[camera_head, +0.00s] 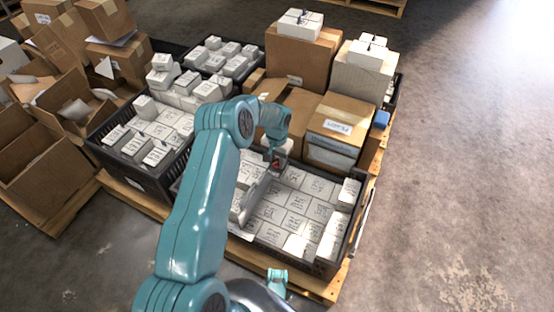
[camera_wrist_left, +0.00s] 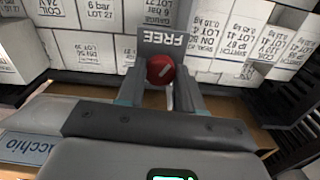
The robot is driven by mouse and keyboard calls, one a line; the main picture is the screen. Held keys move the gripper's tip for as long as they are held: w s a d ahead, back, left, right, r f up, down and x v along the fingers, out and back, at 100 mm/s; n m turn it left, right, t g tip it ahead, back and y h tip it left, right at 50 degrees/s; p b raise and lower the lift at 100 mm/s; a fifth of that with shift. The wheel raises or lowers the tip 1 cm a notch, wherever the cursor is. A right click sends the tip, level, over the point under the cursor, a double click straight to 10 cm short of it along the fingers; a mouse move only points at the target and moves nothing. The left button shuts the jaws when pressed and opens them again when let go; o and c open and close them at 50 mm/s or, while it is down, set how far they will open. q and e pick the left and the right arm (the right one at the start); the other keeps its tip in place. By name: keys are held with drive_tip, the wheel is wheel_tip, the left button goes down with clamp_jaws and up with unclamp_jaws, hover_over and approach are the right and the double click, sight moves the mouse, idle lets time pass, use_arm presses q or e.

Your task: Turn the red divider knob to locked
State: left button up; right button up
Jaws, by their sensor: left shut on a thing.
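The red divider knob (camera_wrist_left: 160,69) is round, with a slanted pale mark on its face. It sits on a grey plate (camera_wrist_left: 152,42) with the word FREE, which reads upside down in the left wrist view. In the head view the knob (camera_head: 277,163) is a small red spot on the grey divider in the front black crate (camera_head: 325,268). My left gripper (camera_wrist_left: 161,84) is shut on the knob, one finger on each side. In the head view my left gripper (camera_head: 277,155) reaches down to it. Any locked marking is not visible. My right gripper is not in view.
White labelled boxes (camera_head: 297,202) fill the front crate around the divider. Cardboard boxes (camera_head: 338,125) stand close behind it, and another black crate (camera_head: 150,175) of white boxes is to the left. The floor at the right (camera_head: 460,180) is clear.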

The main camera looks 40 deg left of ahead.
use_arm(q)
drive_tip(key=m, duration=0.5)
drive_tip(key=shift+m, duration=0.3)
drive_tip(key=m, duration=0.6)
drive_tip(key=shift+b, duration=0.35)
drive_tip(key=m, duration=0.5)
drive_tip(key=shift+m, duration=0.4)
drive_tip(key=m, duration=0.5)
drive_tip(key=shift+m, duration=0.4)
drive_tip(key=o, duration=1)
drive_tip(key=shift+o, duration=0.2)
wheel_tip(320, 180, up, 16)
drive_tip(key=p, duration=0.6)
drive_tip(key=shift+r, duration=0.2)
